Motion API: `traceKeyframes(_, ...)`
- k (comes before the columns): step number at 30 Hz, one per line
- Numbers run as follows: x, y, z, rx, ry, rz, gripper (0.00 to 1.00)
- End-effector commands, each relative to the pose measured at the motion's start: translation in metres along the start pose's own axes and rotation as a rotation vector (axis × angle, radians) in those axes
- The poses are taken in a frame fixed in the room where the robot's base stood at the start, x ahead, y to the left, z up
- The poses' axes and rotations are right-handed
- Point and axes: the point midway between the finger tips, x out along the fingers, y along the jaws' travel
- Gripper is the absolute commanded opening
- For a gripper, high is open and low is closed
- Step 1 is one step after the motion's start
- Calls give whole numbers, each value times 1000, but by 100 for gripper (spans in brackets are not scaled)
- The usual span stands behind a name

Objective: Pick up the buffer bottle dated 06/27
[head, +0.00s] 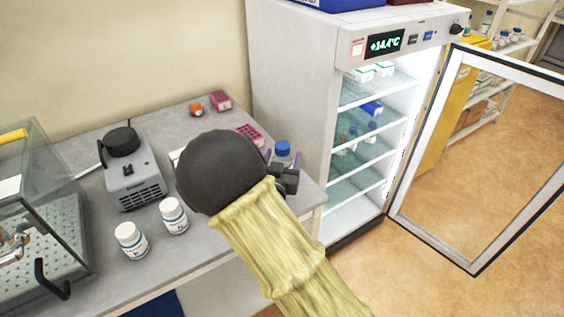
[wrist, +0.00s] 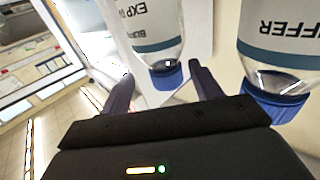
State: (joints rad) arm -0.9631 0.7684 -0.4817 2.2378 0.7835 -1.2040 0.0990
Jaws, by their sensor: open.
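My gripper (head: 283,165) is open at the right end of the bench, with its fingers on either side of a clear bottle with a blue cap (head: 283,149). In the wrist view the gripper (wrist: 158,76) spans a blue-capped bottle (wrist: 150,35) that appears upside down. Its label reads partly "BUFF" and "EXP 0"; the rest of the date is cut off. A second buffer bottle (wrist: 283,42) hangs into the wrist view at the right, outside the fingers; its date does not show. Whether the fingers touch the nearer bottle cannot be told.
Two white bottles (head: 130,240) (head: 173,215) stand on the bench (head: 105,285) at the left of my arm. A grey device (head: 135,180) and pink racks (head: 221,101) are behind. The fridge (head: 300,75) at the right has its glass door (head: 480,150) open.

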Motion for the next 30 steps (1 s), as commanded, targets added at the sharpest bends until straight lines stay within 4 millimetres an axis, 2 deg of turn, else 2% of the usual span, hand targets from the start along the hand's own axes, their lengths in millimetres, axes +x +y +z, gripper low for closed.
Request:
traceKeyframes(10, 5, -1, -2, -1, 0, 1, 64)
traceKeyframes(16, 33, -8, -9, -1, 1, 2, 64)
traceKeyframes(21, 51, -7, -7, -1, 0, 2, 64)
traceKeyframes(30, 52, -6, -6, -1, 0, 2, 64)
